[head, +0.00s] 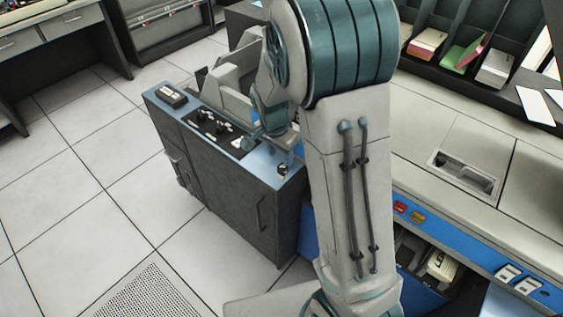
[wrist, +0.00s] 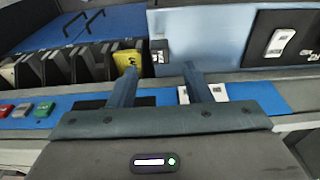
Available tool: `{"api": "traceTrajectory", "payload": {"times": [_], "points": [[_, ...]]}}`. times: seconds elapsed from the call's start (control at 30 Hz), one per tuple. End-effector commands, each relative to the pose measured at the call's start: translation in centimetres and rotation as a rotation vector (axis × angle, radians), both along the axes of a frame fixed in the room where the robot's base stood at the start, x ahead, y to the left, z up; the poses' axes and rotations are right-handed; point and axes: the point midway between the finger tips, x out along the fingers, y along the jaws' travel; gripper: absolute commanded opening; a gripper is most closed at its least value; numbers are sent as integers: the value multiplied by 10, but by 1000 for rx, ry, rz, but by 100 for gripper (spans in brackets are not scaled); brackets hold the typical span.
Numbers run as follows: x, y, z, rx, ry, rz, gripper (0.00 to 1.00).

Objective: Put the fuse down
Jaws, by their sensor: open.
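My gripper (wrist: 152,68) shows in the wrist view with its two blue-grey fingers spread apart. A small black-and-white piece (wrist: 160,53) appears just beyond and between the fingertips. It may be the fuse, but it is too small to tell, and I cannot tell whether a finger touches it. No gap between the fingers and no held thing can be made out in the head view, where my arm covers much of the middle.
A dark cabinet with a blue top (head: 184,120) carries a small device (head: 172,96) and knobs. A long pale console (head: 425,125) stands at right, with card slots (head: 465,45) behind. In the wrist view, a yellow piece (wrist: 128,61) sits by black dividers. Tiled floor is clear at left.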

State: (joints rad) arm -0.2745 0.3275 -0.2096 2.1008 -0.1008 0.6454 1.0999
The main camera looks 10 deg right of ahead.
Motion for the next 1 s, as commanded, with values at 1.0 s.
{"api": "traceTrajectory", "payload": {"times": [1.0], "points": [[-159,-13,132,2,-78,733,45]]}}
